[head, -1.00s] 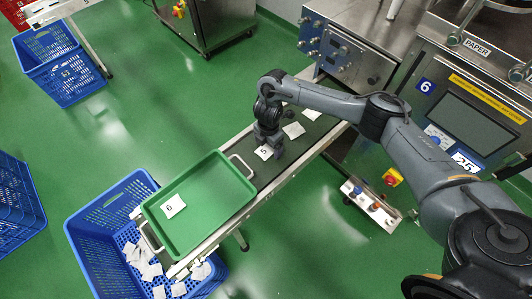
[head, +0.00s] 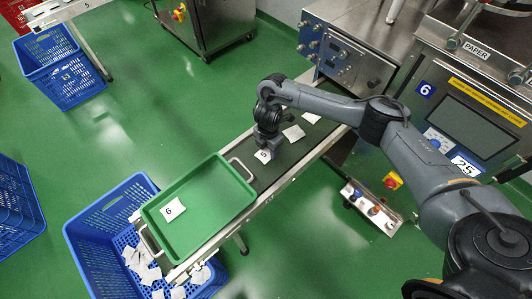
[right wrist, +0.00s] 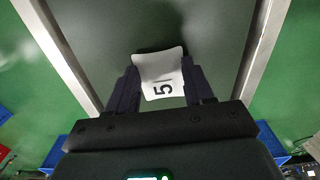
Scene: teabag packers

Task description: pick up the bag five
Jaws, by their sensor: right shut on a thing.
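The bag five (head: 264,156) is a small white packet marked 5, at the conveyor belt beyond the green tray in the head view. In the right wrist view the bag (right wrist: 160,78) sits between the two dark fingers, with its 5 facing the camera. My right gripper (head: 268,147) is shut on it; it also shows in the right wrist view (right wrist: 160,92). I cannot tell whether the bag still touches the belt. My left gripper is not in view.
A green tray (head: 215,229) holding a bag marked 6 (head: 173,210) rests across the conveyor (head: 288,159). More white bags (head: 293,133) lie farther up the belt. A blue crate (head: 88,222) with loose bags stands below the belt's end.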

